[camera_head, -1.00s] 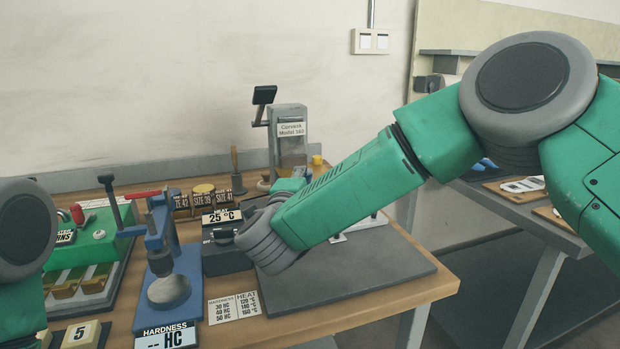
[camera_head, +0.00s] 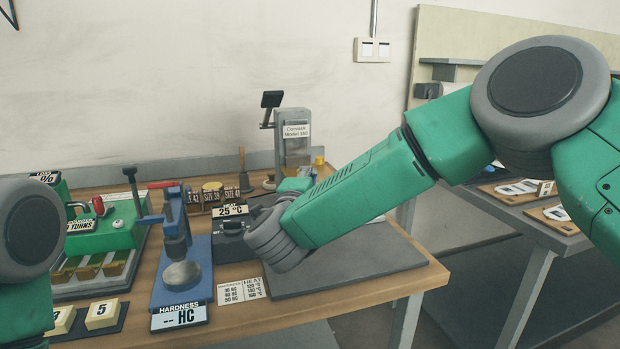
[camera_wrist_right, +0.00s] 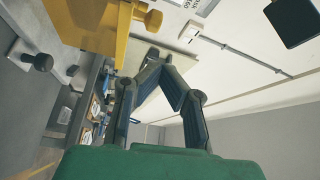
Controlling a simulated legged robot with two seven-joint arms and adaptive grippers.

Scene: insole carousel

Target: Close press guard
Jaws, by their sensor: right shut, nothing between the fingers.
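The press, a grey machine labelled Corvask Model (camera_head: 295,122), stands at the back of the bench. A small yellow part (camera_head: 319,161) shows at its right side, partly behind my arm. In the right wrist view a yellow panel with a knob (camera_wrist_right: 95,28), apparently the guard, is close at upper left; I cannot tell whether it is open. My right gripper (camera_wrist_right: 160,58) is shut and empty, its fingertips below and right of the knob, apparently apart from it. In the head view my forearm hides its fingers. My left gripper is out of view.
A blue hardness tester (camera_head: 182,255) and a dark heater reading 25 °C (camera_head: 232,245) stand left of my right arm. Another table (camera_head: 520,215) stands at right.

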